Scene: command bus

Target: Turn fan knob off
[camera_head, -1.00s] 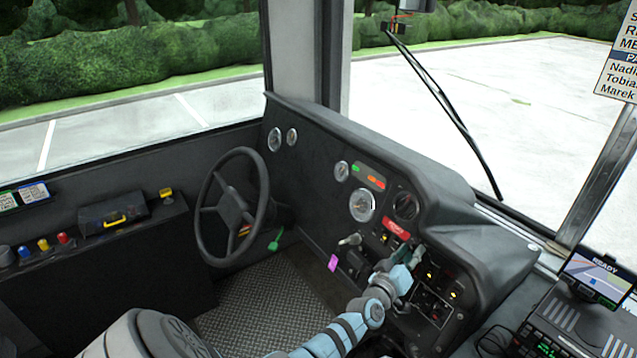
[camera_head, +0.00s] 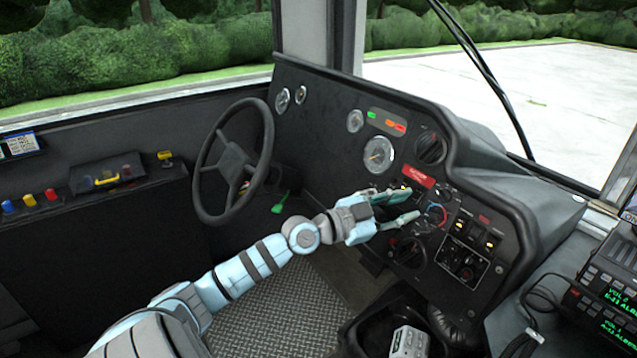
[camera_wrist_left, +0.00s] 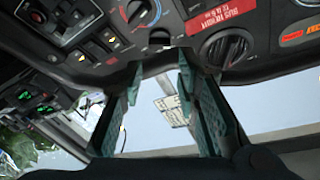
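The black dashboard carries several round controls. A dial with a red and blue ring (camera_head: 437,214) sits just right of my left gripper (camera_head: 413,205). A dark knob (camera_head: 407,252) is below the gripper. I cannot read which one is the fan knob. The left gripper's two teal fingers point at the panel, spread apart with nothing between them. In the left wrist view, the fingers (camera_wrist_left: 158,75) are also apart, with the ringed dial (camera_wrist_left: 143,14) and a dark knob (camera_wrist_left: 160,39) beyond them. The upper finger partly hides the panel. My right gripper is out of view.
A steering wheel (camera_head: 235,160) stands left of my arm. A round vent (camera_head: 430,148), a red label (camera_head: 418,176) and a switch panel (camera_head: 468,248) surround the dials. A grey keypad-like part (camera_head: 408,341) is low in front. Radios (camera_head: 605,290) are at right.

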